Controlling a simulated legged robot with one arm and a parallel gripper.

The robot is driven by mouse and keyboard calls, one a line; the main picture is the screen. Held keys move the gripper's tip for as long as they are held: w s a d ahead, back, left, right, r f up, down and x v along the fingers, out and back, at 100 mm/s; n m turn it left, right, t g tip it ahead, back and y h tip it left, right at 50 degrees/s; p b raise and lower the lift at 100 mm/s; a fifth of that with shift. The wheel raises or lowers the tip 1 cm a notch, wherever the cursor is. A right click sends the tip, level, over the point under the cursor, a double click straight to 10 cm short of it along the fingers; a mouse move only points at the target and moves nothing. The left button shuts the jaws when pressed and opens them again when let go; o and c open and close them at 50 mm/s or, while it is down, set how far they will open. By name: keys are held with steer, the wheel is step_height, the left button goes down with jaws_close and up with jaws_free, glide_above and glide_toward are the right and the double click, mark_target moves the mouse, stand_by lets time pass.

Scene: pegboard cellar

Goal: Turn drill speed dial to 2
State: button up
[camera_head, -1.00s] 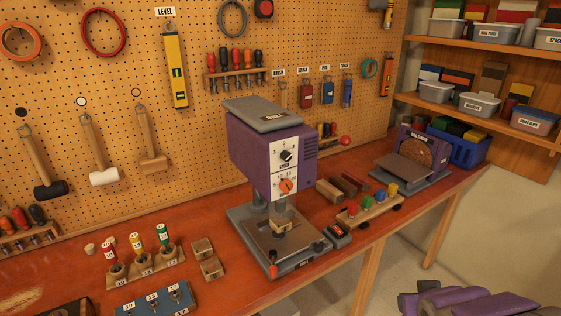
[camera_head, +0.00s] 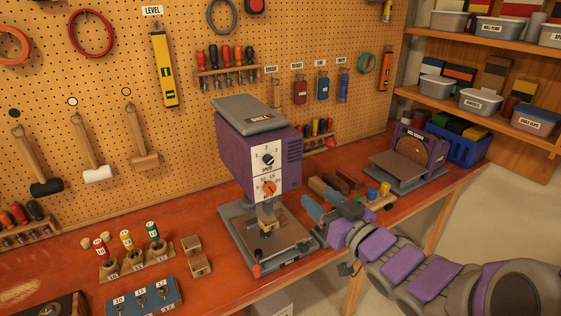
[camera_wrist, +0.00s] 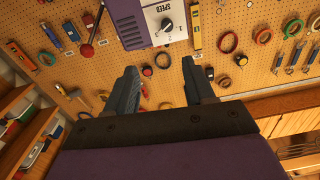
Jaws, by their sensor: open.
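The drill press (camera_head: 235,160) is purple and grey and stands on the bench in the middle of the head view. Its white front panel bears a black speed dial (camera_head: 268,160) with numbers around it and a white pointer mark; I cannot tell for sure which number it points at. The speed dial also shows in the wrist view (camera_wrist: 166,25), at the top and beyond the fingertips. My gripper (camera_head: 327,207) is in front and to the right of the drill, lower than the dial. In the wrist view its fingers (camera_wrist: 160,66) are spread apart and empty, not touching the dial.
An orange knob (camera_head: 269,188) sits just below the speed dial. A red-tipped lever is at the drill's right side. A rack of coloured pegs (camera_head: 374,194) and a sander (camera_head: 415,155) stand to the right. The space before the panel is clear.

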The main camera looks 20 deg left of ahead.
steer(key=a+p, duration=0.1)
steer(key=p, duration=0.8)
glide_toward(270, 163)
steer(key=b+x, duration=0.1)
steer(key=x, duration=0.7)
steer(key=shift+a, duration=0.15)
steer(key=shift+w+d+r, duration=0.15)
steer(key=shift+d+r, duration=0.1)
steer(key=shift+d, duration=0.6)
steer(key=shift+a+f, duration=0.15)
steer(key=shift+a, duration=0.6)
steer(key=shift+c, duration=1.1)
steer(key=shift+a+f, duration=0.1)
steer(key=shift+a, duration=0.35)
steer(key=c, duration=0.3)
steer(key=shift+w+d, duration=0.1)
steer(key=shift+d, duration=0.25)
steer(key=c, duration=0.3)
jaws_close()
